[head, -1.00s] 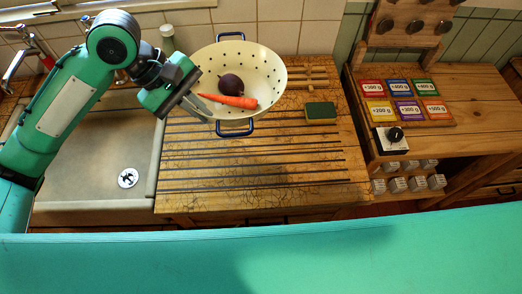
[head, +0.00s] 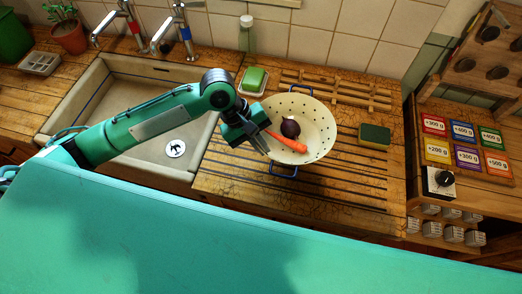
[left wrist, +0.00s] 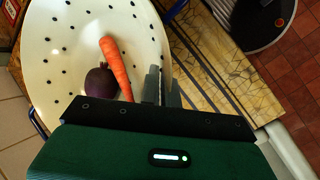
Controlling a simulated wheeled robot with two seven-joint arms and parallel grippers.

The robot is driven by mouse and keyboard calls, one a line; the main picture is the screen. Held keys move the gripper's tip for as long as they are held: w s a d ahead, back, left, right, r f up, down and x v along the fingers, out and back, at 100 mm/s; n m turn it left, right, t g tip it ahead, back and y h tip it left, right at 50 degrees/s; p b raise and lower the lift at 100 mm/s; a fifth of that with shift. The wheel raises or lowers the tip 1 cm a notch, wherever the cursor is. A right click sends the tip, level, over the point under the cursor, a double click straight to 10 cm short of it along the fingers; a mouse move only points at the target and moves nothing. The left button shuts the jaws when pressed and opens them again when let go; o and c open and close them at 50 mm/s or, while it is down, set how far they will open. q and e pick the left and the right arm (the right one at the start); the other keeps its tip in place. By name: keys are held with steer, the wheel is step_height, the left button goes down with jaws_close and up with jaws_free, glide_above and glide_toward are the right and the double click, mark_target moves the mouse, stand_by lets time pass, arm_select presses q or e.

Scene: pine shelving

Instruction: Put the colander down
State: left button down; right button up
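The cream colander (head: 318,122) with dark holes and blue handles is upright over the wooden draining board (head: 330,191), right of the sink. I cannot tell whether its base touches the board. It holds an orange carrot (head: 286,141) and a dark purple round vegetable (head: 290,127). My left gripper (head: 265,148) is at the colander's left rim in the head view. In the left wrist view its two fingers (left wrist: 161,88) are close together with the colander's rim (left wrist: 140,20) between them. It appears shut on the rim. My right gripper is in neither view.
A green sponge (head: 374,135) lies just right of the colander. A soap dish with a green block (head: 254,80) is behind left, and a wooden rack (head: 340,90) behind. The sink (head: 130,100) is left. Weight cards (head: 465,143) lie on the right-hand bench. The board's front is clear.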

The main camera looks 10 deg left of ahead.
arm_select(q)
steer(key=shift+f+p, duration=0.3)
steer(key=shift+f, duration=1.85)
steer(key=c, duration=1.6)
jaws_free()
steer(key=shift+f, duration=0.15)
steer(key=shift+c, duration=0.2)
steer(key=s+b+v, duration=0.1)
steer(key=b+v, duration=0.1)
steer(key=v, duration=1)
steer(key=shift+w, duration=0.45)
